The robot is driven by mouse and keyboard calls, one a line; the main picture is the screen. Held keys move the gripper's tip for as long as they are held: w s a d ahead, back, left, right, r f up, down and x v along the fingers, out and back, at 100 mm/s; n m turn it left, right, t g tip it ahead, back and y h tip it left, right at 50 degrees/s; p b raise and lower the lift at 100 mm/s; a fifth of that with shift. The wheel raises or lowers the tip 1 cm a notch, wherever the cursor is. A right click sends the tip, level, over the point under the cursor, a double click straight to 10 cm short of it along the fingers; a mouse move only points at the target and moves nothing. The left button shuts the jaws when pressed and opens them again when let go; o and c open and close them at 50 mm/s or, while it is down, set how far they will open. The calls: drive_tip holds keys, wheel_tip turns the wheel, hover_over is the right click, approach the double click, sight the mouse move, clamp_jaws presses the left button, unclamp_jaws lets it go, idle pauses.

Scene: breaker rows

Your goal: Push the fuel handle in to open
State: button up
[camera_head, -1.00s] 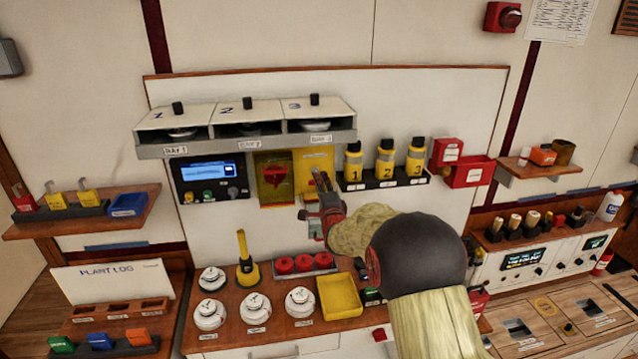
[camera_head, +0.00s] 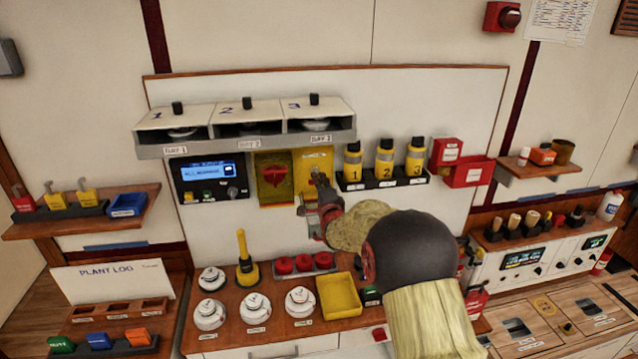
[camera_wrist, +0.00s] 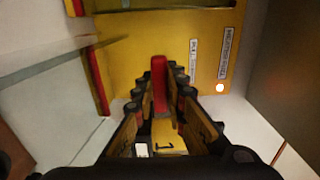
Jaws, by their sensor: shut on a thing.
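The fuel handle (camera_wrist: 158,84) shows in the wrist view as a red bar in front of a yellow panel (camera_wrist: 212,25). The panel carries two white labels and a small lit round spot; their text is too blurred to read fully. My gripper (camera_wrist: 160,90) has its fingers on both sides of the red bar, shut on it. In the head view my gripper (camera_head: 318,180) is at the lower part of the yellow panel (camera_head: 314,160), and it hides the handle there. How far in the handle sits cannot be told.
Numbered yellow bottles (camera_head: 385,160) stand close on the right. A three-bay shelf (camera_head: 246,128) hangs above. A yellow tray (camera_head: 339,296) lies below on the counter.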

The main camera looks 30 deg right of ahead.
sight(315, 170)
drive_tip(key=shift+f, duration=0.1)
clamp_jaws()
drive_tip(key=b+x, duration=0.2)
drive_tip(key=x, duration=0.2)
drive_tip(key=shift+w+f, duration=0.1)
drive_tip(key=shift+r, duration=0.25)
drive_tip(key=shift+o, duration=2.3)
unclamp_jaws()
drive_tip(key=shift+w+f, duration=0.15)
drive_tip(key=shift+w, duration=0.05)
drive_tip(key=shift+o, duration=1.4)
drive_tip(key=shift+s, duration=0.15)
drive_tip(key=v, duration=1.2)
